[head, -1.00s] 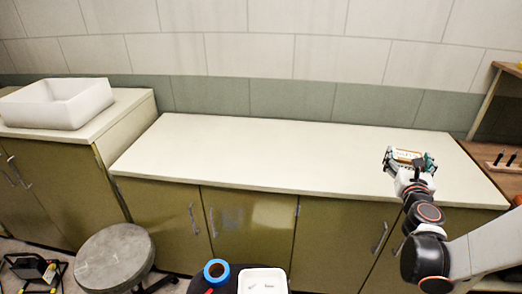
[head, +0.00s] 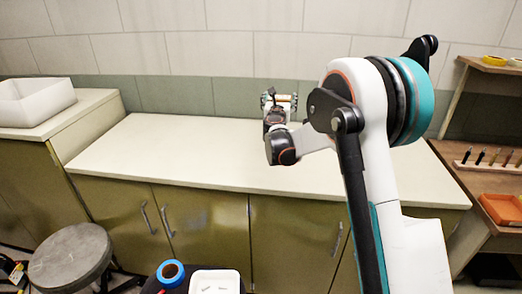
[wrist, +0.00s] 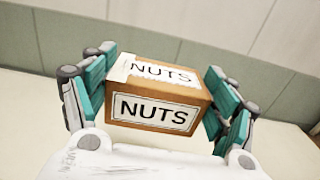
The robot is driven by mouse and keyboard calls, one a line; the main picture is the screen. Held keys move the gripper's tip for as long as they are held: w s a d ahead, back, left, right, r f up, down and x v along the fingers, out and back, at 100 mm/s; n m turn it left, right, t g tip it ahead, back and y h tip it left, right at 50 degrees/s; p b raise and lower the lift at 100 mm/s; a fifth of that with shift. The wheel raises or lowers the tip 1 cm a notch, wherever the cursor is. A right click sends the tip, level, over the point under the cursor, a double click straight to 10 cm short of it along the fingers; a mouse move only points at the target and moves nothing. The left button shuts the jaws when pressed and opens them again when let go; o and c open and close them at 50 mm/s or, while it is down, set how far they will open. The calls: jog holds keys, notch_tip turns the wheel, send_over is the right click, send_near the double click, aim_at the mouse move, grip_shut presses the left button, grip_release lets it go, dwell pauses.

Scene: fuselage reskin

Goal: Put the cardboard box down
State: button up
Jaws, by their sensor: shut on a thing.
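The cardboard box (wrist: 158,97) is brown with white labels reading "NUTS" on two faces. In the wrist view it sits between the teal finger pads of my gripper (wrist: 155,100), which is shut on its left and right sides. In the head view my gripper (head: 280,101) is over the back part of the long white counter (head: 180,150). The box is mostly hidden there behind the gripper. I cannot tell whether the box touches the countertop.
The counter is bare to the left of my gripper. A white basin (head: 35,100) stands on the left cabinet. A tiled wall (head: 225,60) closes the back. A round stool (head: 70,258), blue tape roll (head: 170,272) and white tray (head: 214,282) are in front. A wooden shelf unit stands at the right.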

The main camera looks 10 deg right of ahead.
notch_tip(320, 180, down, 20)
jog(key=b, duration=0.7)
jog(key=shift+w+r, duration=0.1)
jog(key=shift+d+r, duration=0.1)
jog(key=o, duration=1.4)
